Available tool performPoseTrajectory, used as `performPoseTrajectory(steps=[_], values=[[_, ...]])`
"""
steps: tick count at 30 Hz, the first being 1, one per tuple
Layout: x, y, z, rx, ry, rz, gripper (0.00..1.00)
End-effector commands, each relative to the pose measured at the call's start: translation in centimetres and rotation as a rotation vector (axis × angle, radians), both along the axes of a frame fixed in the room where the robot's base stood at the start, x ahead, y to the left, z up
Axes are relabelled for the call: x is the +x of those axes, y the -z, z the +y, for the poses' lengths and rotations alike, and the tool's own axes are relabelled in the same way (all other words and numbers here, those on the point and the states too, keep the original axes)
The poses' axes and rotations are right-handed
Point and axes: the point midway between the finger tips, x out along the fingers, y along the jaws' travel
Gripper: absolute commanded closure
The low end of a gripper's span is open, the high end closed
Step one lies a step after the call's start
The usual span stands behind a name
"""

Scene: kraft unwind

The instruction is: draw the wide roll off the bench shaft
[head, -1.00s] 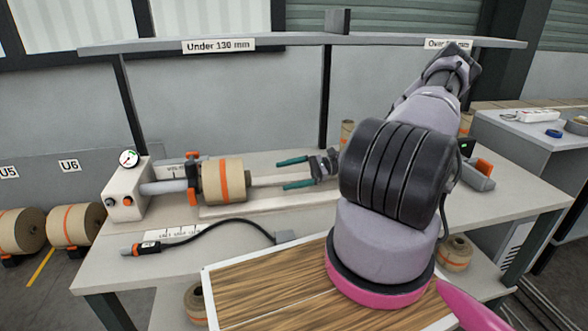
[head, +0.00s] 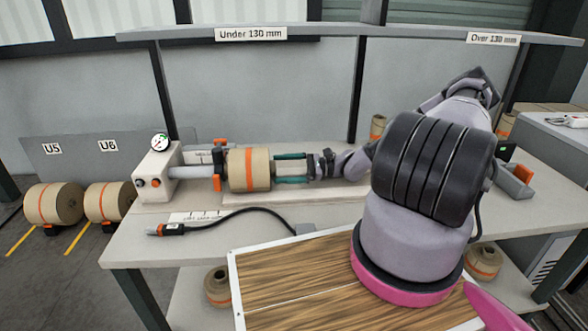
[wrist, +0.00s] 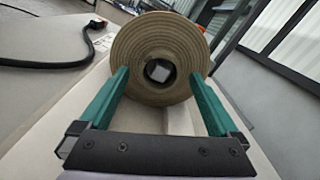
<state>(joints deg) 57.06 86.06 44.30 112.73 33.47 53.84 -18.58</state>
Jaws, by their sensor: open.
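The wide roll (head: 248,169) is a kraft-brown roll with an orange band, on the shaft (head: 194,172) that comes out of the pale bench unit (head: 155,172). In the wrist view the end face of the roll (wrist: 158,48) is straight ahead, with the square shaft end inside its core. My gripper (head: 274,169) is open at the right end of the roll. Its green fingers show in the wrist view (wrist: 160,78), one on each side of the roll's lower face. Whether they touch the roll I cannot tell.
A black cable with an orange-tipped tool (head: 172,229) lies on the bench in front. A wood-topped board (head: 300,275) is nearest. A shelf (head: 350,32) with labels runs above the bench.

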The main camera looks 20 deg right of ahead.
Motion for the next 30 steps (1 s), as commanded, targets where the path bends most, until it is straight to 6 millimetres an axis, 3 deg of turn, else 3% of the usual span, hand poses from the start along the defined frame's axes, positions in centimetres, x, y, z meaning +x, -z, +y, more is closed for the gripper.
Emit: performPoseTrajectory(steps=[10, 15, 18, 20, 21, 24, 26, 30], values=[[0.08, -0.01, 0.40, 0.000, 0.000, 0.000, 0.03], [0.07, 0.00, 0.37, 0.000, 0.000, 0.000, 0.68], [0.07, 0.00, 0.37, 0.000, 0.000, 0.000, 1.00], [0.08, 0.01, 0.36, -0.001, 0.000, 0.000, 1.00], [0.08, 0.01, 0.36, -0.001, 0.000, 0.000, 0.42], [0.07, 0.01, 0.35, -0.001, 0.000, 0.000, 0.80], [0.08, 0.02, 0.35, -0.001, 0.000, 0.000, 1.00], [0.07, 0.03, 0.28, -0.001, 0.000, 0.000, 1.00]])
